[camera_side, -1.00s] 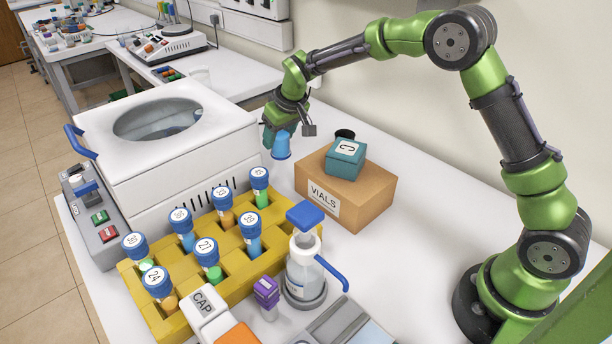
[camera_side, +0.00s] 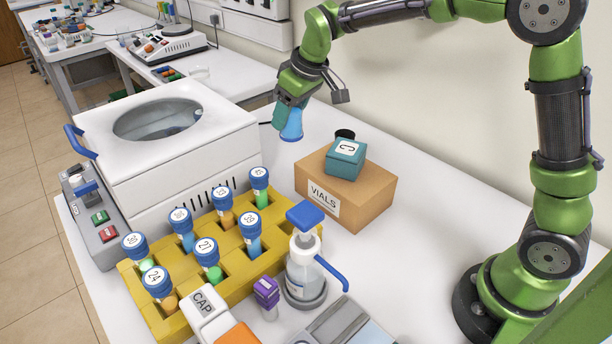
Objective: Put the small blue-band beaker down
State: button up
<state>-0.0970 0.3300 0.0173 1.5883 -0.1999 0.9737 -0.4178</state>
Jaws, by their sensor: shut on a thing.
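The small blue beaker (camera_side: 292,124) is in my gripper (camera_side: 291,106), at the upper middle of the side view. My gripper is shut on it, and the fingers hide its upper part. The beaker is slightly tilted. It appears held behind the cardboard box and to the right of the white centrifuge; I cannot tell its exact height above the white bench (camera_side: 415,215).
The VIALS box (camera_side: 352,190) carries a teal box (camera_side: 345,159). A dark round container (camera_side: 345,134) shows behind them. The white centrifuge (camera_side: 180,160) stands left. A yellow rack (camera_side: 237,280) with several capped tubes and a pump bottle (camera_side: 303,265) are in front. Bench right of the VIALS box is clear.

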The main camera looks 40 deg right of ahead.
jog(key=s+a+f+n+g+y, duration=0.1)
jog(key=s+a+f+n+g, duration=0.15)
jog(key=s+n, duration=0.45)
jog(key=s+a+f+n+g+y, duration=0.1)
jog(key=s+f+n, duration=0.35)
jog(key=s, duration=0.35)
jog(key=s+a+f+n+g+y, duration=0.1)
jog(key=s+a+f+n+g, duration=0.15)
jog(key=s+n, duration=0.5)
jog(key=shift+s+d+f, duration=0.1)
jog(key=shift+s+f, duration=0.05)
jog(key=shift+f, duration=1.85)
jog(key=shift+s+f, duration=0.1)
jog(key=shift+f, duration=1.85)
jog(key=shift+f, duration=0.1)
jog(key=o, duration=1.1)
